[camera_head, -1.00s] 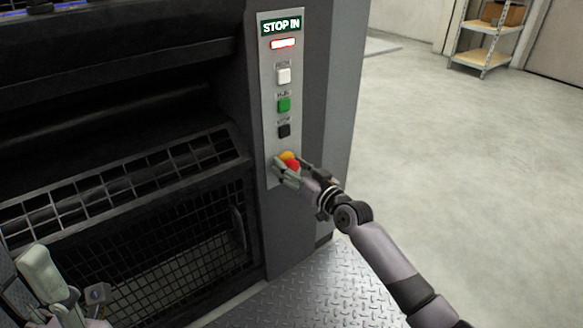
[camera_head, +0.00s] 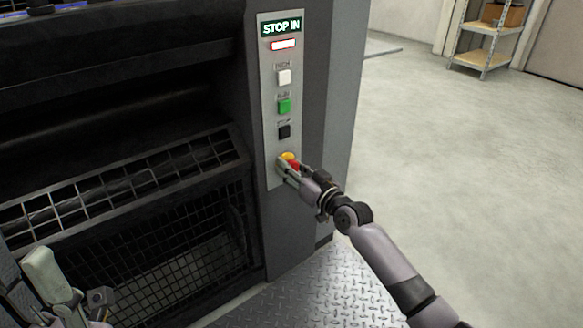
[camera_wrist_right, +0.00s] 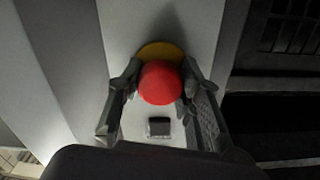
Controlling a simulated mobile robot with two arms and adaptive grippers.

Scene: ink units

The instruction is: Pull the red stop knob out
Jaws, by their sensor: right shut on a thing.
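The red stop knob (camera_head: 294,167) sits on a yellow base (camera_head: 287,157) at the bottom of the grey control panel (camera_head: 273,176). My right gripper (camera_head: 288,170) is at the knob and shut on it. In the right wrist view, the red knob (camera_wrist_right: 160,82) is between the two fingers (camera_wrist_right: 157,88), with the yellow base (camera_wrist_right: 158,50) behind it.
White (camera_head: 284,77), green (camera_head: 284,106) and black (camera_head: 284,131) buttons line up above the knob. A dark machine with a mesh guard (camera_head: 190,225) fills the left. Metal tread plate (camera_head: 310,290) lies below. Open floor is at right, with a shelf (camera_head: 487,40) far back.

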